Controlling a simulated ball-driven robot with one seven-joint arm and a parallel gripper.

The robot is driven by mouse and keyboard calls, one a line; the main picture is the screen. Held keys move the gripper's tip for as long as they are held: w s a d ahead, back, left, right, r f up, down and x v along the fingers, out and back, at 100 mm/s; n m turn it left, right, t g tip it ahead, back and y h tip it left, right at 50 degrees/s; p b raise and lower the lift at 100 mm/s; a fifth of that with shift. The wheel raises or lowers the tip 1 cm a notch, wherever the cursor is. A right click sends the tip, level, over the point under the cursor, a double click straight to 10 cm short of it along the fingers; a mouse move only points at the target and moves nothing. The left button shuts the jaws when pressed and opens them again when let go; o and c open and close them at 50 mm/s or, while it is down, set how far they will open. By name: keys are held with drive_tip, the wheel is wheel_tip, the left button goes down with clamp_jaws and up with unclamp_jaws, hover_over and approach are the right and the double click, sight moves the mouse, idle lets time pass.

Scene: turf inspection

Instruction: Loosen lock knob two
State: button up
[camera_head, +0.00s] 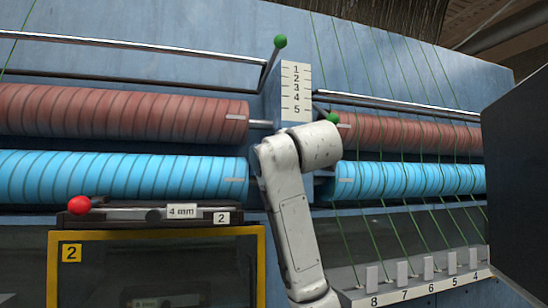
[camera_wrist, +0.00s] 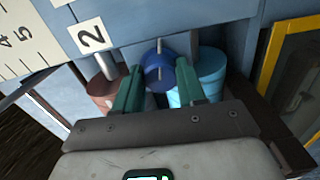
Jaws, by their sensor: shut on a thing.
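The blue lock knob (camera_wrist: 158,75) shows in the wrist view, with a metal pin standing up from it. It sits between the brown roller end and the light blue roller end. A white label reading 2 (camera_wrist: 92,37) is on the panel at its upper left. My gripper (camera_wrist: 159,72) has its two green fingers on either side of the knob and is shut on it. In the head view my white arm covers this spot, so the knob and my gripper are hidden there. Whether the knob has turned cannot be told.
Brown rollers (camera_head: 120,112) and light blue rollers (camera_head: 120,176) run along the machine. A scale plate (camera_head: 296,92) stands above my arm. A red-ended lever (camera_head: 79,205) sits over a yellow-framed window (camera_head: 155,234) marked 2. Green strands cross the right rollers.

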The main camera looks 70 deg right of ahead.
drive_tip(key=m, duration=0.5)
drive_tip(key=shift+w+a+r+m, duration=0.15)
drive_tip(key=shift+a+r+m, duration=0.05)
drive_tip(key=shift+m, duration=0.1)
drive_tip(key=shift+m+p, duration=0.5)
drive_tip(key=shift+m, duration=1.4)
drive_tip(key=o, duration=1.1)
drive_tip(key=shift+d+f, duration=0.1)
drive_tip(key=b+v, duration=0.3)
drive_tip(key=v, duration=0.8)
